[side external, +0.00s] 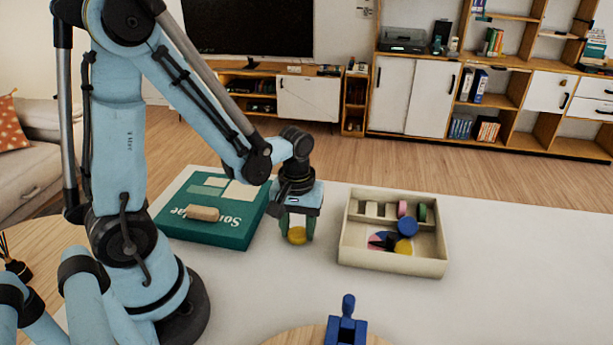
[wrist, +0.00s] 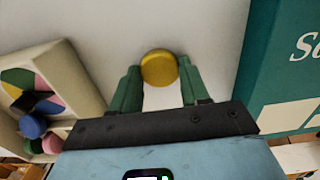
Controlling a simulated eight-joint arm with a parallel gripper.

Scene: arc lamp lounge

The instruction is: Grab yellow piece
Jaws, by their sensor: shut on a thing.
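A round yellow piece (side external: 297,236) is held between the green fingers of my gripper (side external: 297,230), low over the pale table between the teal box and the cream tray. In the wrist view the yellow piece (wrist: 159,68) sits at the fingertips, with a finger on each side of it. My gripper (wrist: 159,72) is shut on it. The fingers point down. I cannot tell for sure whether the piece touches the table.
A cream tray (side external: 345,245) to the right holds several coloured pieces, including a blue one (side external: 407,226). A teal box (side external: 235,236) to the left carries a wooden block (side external: 203,213). A blue object (side external: 346,325) stands at the front. The table's right side is clear.

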